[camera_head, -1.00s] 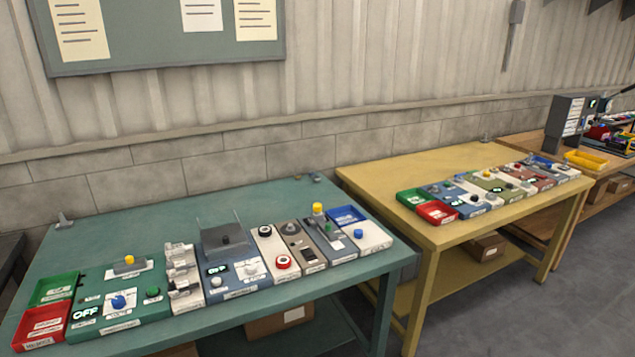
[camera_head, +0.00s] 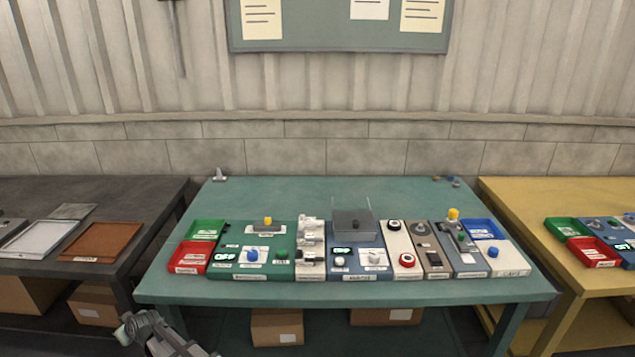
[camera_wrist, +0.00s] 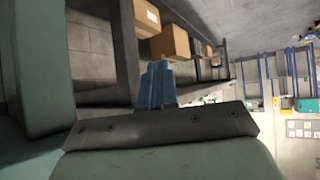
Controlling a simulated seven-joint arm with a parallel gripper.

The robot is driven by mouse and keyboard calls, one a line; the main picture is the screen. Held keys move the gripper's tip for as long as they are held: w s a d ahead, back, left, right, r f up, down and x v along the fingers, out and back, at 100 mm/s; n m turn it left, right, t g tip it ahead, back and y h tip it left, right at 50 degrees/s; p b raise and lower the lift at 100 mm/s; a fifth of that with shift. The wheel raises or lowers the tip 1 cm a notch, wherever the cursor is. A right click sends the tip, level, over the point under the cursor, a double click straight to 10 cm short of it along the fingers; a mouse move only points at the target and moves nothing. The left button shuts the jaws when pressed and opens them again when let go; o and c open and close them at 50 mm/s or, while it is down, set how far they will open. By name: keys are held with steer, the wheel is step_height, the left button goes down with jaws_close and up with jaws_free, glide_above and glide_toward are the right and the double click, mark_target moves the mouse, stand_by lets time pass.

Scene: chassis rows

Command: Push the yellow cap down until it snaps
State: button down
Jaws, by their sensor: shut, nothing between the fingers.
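A yellow cap (camera_head: 453,213) stands raised on a grey module (camera_head: 466,257) toward the right of the green table in the head view. A second yellow piece (camera_head: 268,221) sits on the green panel (camera_head: 229,264) farther left; I cannot tell from here whether it is a cap or a button. My gripper (camera_wrist: 156,72) shows in the wrist view with its bluish fingers together and empty. It is away from both yellow pieces, and neither shows in the wrist view. Part of my arm shows at the lower left of the head view, in front of the table.
The green table (camera_head: 330,293) holds a row of modules. A white module with a blue cap (camera_head: 493,251) and a blue tray (camera_head: 483,222) stand at its right end, green (camera_head: 207,222) and red (camera_head: 190,269) trays at its left. Dark and yellow tables flank it.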

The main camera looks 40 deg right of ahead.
steer(key=w+d+r+t, duration=0.25)
steer(key=w+r, duration=0.45)
steer(key=r, duration=0.5)
steer(key=w+d+r+t, duration=0.25)
steer(key=w+r, duration=0.35)
steer(key=r, duration=0.5)
steer(key=w+d+r+h, duration=0.1)
steer(key=w+d+r, duration=0.25)
steer(key=d, duration=0.35)
steer(key=s+d+f+m+g+h, duration=0.1)
steer(key=s+d+m+g+h, duration=0.15)
steer(key=d, duration=1.55)
steer(key=s+d+f+m+g+h, duration=0.1)
steer(key=s+d+g, duration=0.2)
steer(key=d, duration=1.5)
steer(key=s+d+m+g, duration=0.1)
steer(key=s+d, duration=0.4)
steer(key=d, duration=0.3)
steer(key=s+d+m+g, duration=0.1)
steer(key=s+d, duration=0.3)
steer(key=d, duration=0.5)
step_height(320, 180, up, 6)
steer(key=m+g+y, duration=0.2)
steer(key=m+g, duration=0.5)
steer(key=g, duration=0.1)
glide_above(454, 211)
steer(key=shift+t, duration=0.25)
steer(key=shift+f, duration=3.65)
steer(key=shift+f, duration=0.4)
